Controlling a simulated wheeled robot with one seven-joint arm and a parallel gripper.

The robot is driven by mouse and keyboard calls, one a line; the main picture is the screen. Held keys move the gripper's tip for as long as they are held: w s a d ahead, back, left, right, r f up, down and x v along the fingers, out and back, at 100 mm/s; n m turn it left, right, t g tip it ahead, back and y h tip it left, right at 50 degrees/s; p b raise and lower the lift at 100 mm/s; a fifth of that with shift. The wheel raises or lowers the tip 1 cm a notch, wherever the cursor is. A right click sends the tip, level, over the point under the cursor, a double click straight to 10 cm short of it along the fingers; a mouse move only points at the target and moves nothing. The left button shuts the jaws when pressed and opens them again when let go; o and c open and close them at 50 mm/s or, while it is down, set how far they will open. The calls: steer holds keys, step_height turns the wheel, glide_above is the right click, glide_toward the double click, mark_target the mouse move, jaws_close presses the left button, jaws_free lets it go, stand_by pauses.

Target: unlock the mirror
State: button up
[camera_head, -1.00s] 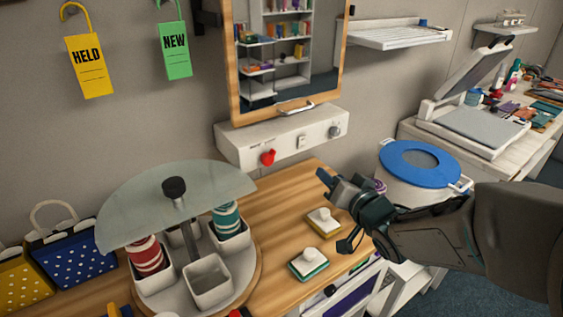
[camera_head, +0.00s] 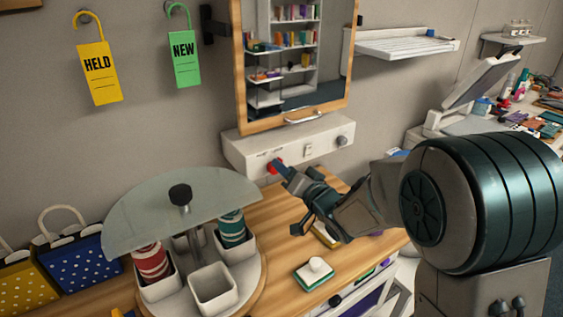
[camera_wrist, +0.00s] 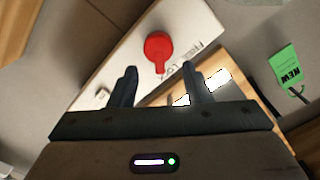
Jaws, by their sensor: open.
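The mirror (camera_head: 293,65) has a wooden frame and stands above a white control box (camera_head: 240,149) on the wall. A red knob (camera_head: 274,165) sits on the front of the box at its left end; in the wrist view the red knob (camera_wrist: 158,48) shows beside printed lettering, of which "FREE" and what looks like "LOCK" can be read. My gripper (camera_head: 282,175) is open close in front of the red knob, and partly covers it in the head view. In the wrist view the knob lies ahead of and between the two fingertips (camera_wrist: 163,80), with nothing between the fingers.
A rotating carousel with cups and a frosted disc (camera_head: 135,222) stands left of my gripper. A green-edged block (camera_head: 313,273) lies on the wooden counter (camera_head: 268,215). Yellow HELD (camera_head: 99,75) and green NEW (camera_head: 184,60) tags hang on the wall.

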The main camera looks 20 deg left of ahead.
steer(key=shift+x, duration=1.45)
steer(key=c, duration=0.9)
